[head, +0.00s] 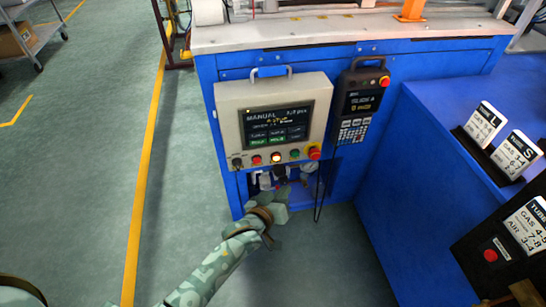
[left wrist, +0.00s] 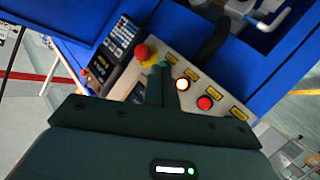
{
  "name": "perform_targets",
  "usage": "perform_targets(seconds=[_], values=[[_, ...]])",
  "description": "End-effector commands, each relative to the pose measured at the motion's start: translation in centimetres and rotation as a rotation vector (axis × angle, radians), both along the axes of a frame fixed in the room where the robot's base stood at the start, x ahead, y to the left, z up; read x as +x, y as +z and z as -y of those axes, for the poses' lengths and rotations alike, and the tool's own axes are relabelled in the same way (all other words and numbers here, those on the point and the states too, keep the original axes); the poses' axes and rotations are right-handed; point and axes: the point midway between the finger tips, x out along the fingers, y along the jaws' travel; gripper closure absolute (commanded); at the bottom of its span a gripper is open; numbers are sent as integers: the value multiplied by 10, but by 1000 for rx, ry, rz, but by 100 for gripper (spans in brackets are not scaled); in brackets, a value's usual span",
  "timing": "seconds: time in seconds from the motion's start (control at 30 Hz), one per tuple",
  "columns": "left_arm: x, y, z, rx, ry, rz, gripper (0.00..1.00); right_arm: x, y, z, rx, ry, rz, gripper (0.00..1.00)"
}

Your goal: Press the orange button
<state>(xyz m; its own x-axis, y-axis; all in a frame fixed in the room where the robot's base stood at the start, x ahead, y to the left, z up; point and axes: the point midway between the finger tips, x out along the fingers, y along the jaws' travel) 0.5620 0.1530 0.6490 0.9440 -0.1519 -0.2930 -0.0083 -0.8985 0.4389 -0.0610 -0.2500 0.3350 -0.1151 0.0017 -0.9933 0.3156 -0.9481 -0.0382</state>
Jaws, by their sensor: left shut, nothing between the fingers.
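A control box (head: 228,105) with a screen hangs on the blue machine. Its lower edge carries a row of buttons. The lit button (head: 276,157), glowing pale yellow-orange, is in the middle; it also shows in the left wrist view (left wrist: 182,84). A red button (head: 256,160) is left of it and a green one (head: 294,154) right of it. My left gripper (head: 280,176) is just below the row, shut and empty. In the left wrist view its fingertips (left wrist: 160,70) appear beside the lit button, towards the red mushroom button. Contact cannot be told. My right gripper is not in view.
The red mushroom button (head: 314,152) sits at the row's right end. A black handheld pendant (head: 361,100) with a hanging cable is to the right. A blue bench (head: 420,190) with sign plates stands farther right.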

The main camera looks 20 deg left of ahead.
Motion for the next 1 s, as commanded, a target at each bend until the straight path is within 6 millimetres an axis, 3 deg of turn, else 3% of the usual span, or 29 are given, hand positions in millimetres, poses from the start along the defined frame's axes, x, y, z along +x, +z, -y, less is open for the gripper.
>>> perform_targets(seconds=[0.47,0.77,1.0], values=[[6,-2,-5,-2,1,-3,100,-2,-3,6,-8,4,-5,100],[39,-5,-27,-2,0,-4,100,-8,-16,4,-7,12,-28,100],[62,-2,-42,-2,0,-4,100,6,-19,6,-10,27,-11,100]])
